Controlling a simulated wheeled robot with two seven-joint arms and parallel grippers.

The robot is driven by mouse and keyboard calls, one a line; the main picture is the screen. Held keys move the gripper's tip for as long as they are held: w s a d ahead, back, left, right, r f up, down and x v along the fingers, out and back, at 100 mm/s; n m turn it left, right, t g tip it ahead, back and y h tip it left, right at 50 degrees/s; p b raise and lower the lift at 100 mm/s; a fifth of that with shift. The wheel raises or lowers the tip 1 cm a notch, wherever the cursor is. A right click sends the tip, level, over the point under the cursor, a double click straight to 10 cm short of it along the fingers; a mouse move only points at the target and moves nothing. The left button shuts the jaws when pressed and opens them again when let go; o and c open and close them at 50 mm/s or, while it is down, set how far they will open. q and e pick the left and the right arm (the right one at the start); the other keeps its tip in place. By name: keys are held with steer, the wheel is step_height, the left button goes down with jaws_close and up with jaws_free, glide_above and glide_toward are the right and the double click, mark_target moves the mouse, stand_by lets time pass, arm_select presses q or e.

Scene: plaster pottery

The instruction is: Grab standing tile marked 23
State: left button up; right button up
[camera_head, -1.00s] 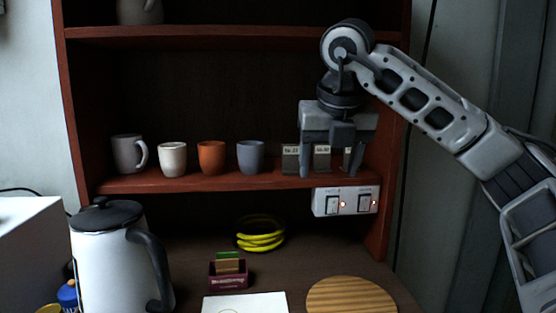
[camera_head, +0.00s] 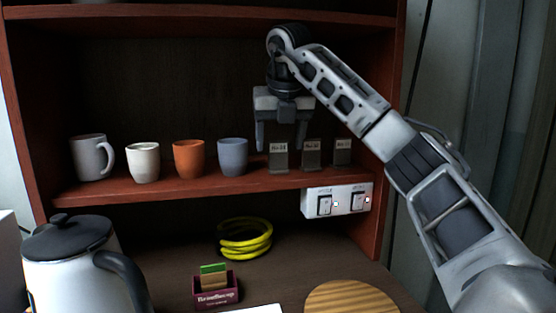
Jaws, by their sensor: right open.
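Three small grey standing tiles with pale labels are in a row on the shelf at the right. The leftmost tile (camera_head: 279,160) seems to read No.23, though the print is small and blurred. The middle tile (camera_head: 312,157) and the right tile (camera_head: 342,155) have labels I cannot read surely. My right gripper (camera_head: 281,139) points down, open and empty, with its fingers on either side of the leftmost tile's top in the picture. I cannot tell whether they are at the tile's depth. My left gripper is not in view.
A blue-grey mug (camera_head: 232,156), an orange cup (camera_head: 188,160), a white mug (camera_head: 143,164) and a grey mug (camera_head: 90,157) stand left of the tiles. A switch panel (camera_head: 337,201) is below the shelf edge. A kettle (camera_head: 70,262) stands lower left.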

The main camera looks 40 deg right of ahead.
mark_target(278, 148)
steer(key=shift+w+d, duration=0.3)
steer(key=shift+w, duration=0.2)
steer(key=x, duration=0.5)
steer(key=shift+p, duration=0.4)
steer(key=c, duration=1.1)
